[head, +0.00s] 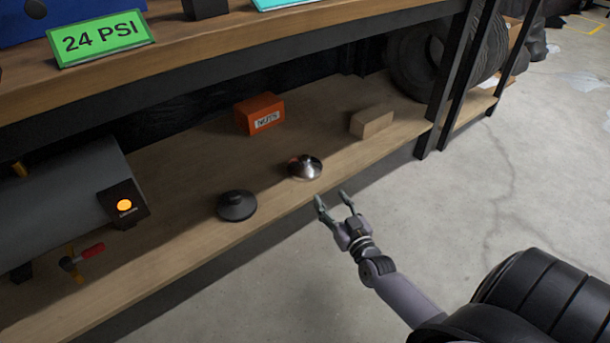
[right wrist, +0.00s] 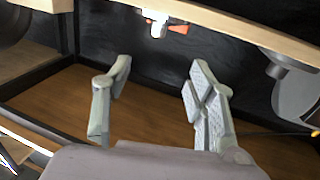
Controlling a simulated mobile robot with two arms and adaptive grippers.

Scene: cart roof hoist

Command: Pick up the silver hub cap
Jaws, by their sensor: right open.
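The silver hub cap (head: 304,167) is a shiny dome lying on the lower wooden shelf (head: 190,165), close to its front edge, in the head view. My right gripper (head: 331,198) is open and empty, just in front of the shelf edge, to the lower right of the silver cap and apart from it. In the right wrist view, the open fingers of the right gripper (right wrist: 158,78) have nothing between them. My left gripper is not in view.
A black hub cap (head: 237,207) lies left of the silver one. Behind are an orange box (head: 259,114) and a tan block (head: 371,122). A grey tank (head: 60,205) stands at left. The upper shelf (head: 210,47) overhangs; a black post (head: 446,85) stands right.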

